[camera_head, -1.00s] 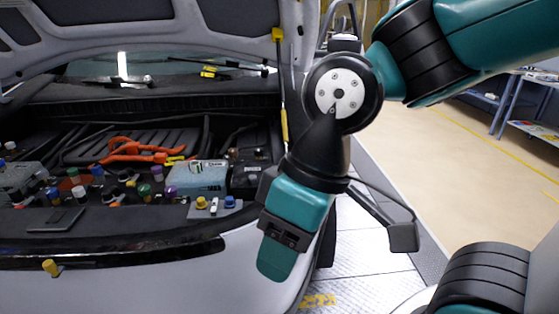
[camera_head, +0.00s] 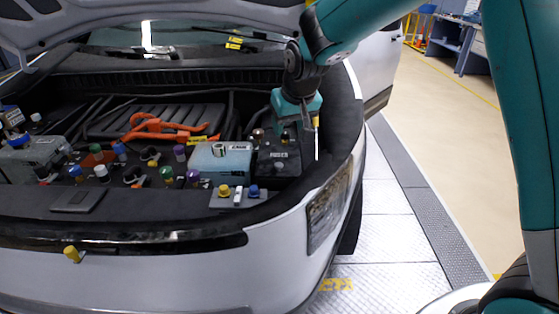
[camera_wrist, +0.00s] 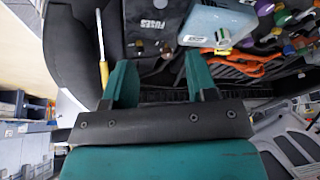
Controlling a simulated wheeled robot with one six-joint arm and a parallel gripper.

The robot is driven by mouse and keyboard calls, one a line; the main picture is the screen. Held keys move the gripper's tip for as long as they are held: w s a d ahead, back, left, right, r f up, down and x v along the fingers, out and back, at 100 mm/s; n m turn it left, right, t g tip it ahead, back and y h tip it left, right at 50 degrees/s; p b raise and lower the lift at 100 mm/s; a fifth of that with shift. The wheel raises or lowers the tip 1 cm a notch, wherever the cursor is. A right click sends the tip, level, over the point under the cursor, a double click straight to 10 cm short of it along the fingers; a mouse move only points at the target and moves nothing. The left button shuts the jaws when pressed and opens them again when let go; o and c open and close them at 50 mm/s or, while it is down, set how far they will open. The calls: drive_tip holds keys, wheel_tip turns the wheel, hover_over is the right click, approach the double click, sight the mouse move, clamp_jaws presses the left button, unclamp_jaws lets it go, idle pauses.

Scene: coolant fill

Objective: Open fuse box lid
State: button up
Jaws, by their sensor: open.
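The fuse box (camera_head: 278,163) is a black box with white FUSES lettering on its top, at the right of the engine bay. Its lid looks shut. In the wrist view the fuse box (camera_wrist: 152,22) shows at the top, past my fingertips. My gripper (camera_head: 297,122) hangs just behind and above the box in the head view, fingers pointing down. The wrist view shows my gripper (camera_wrist: 158,62) with two teal fingers apart and nothing between them. Small brownish knobs (camera_wrist: 166,47) show at the box's near edge there.
A pale blue coolant tank (camera_head: 220,162) stands left of the fuse box. A yellow-handled rod (camera_wrist: 103,72) lies close to my left finger in the wrist view. Orange cables (camera_head: 158,128) and several coloured caps fill the bay. The raised hood (camera_head: 180,15) is overhead.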

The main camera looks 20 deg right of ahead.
sight(279, 164)
drive_tip(key=p+x, duration=0.2)
drive_tip(key=x, duration=1.4)
drive_tip(key=shift+s+f, duration=0.1)
drive_tip(key=shift+f, duration=0.15)
clamp_jaws()
drive_tip(key=shift+r+p, duration=0.1)
drive_tip(key=shift+p, duration=0.2)
